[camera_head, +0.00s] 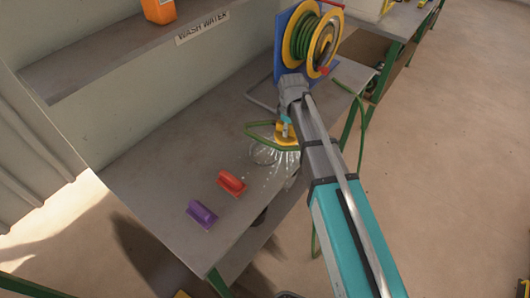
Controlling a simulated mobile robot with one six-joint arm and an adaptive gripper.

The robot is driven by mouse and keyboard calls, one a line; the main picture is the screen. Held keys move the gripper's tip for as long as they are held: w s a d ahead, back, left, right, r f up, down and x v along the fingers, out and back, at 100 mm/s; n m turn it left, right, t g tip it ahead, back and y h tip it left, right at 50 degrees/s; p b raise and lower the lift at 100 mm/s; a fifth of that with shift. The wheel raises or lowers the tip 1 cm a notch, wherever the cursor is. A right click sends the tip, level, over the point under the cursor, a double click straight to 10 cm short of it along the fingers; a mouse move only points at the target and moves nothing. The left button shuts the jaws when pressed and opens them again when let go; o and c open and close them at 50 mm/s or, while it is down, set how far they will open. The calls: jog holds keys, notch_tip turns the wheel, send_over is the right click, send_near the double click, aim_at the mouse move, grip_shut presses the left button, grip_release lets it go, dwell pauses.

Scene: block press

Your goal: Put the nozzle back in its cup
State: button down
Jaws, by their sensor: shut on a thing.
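My gripper (287,120) hangs over the back right part of the grey bench, partly covered by my own arm. It is shut on the yellow nozzle (284,133), which points downward. Pale streaks like spraying water (275,158) spread below the nozzle over the bench. A green hose (262,137) loops beside the nozzle on its left. I cannot make out the nozzle's cup; my arm covers part of the bench to the right.
The bench (160,165) carries a red block with a handle (231,182) and a purple one (201,214) at the front. A hose reel (306,42) stands at its far end. An orange container (159,10) sits on the shelf labelled WASH WATER. The bench's left part is clear.

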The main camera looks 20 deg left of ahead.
jog(key=s+r+p, duration=0.2)
jog(key=s, duration=0.5)
jog(key=s+d+r+m+p, duration=0.1)
jog(key=s+r+p, duration=0.1)
jog(key=s, duration=0.6)
jog(key=shift+s+r, duration=0.15)
jog(key=shift+r, duration=0.2)
jog(key=w+a+f+b, duration=0.2)
jog(key=w, duration=0.1)
jog(key=w+a+f+b, duration=0.2)
jog(key=w+f+b, duration=0.1)
jog(key=w+a+f+b, duration=0.3)
jog(key=w, duration=0.1)
jog(key=shift+a+f, duration=0.1)
jog(key=shift+w+a+f+b, duration=0.25)
jog(key=shift+w+f+b, duration=0.15)
jog(key=shift+f+b, duration=0.1)
jog(key=shift+r, duration=0.1)
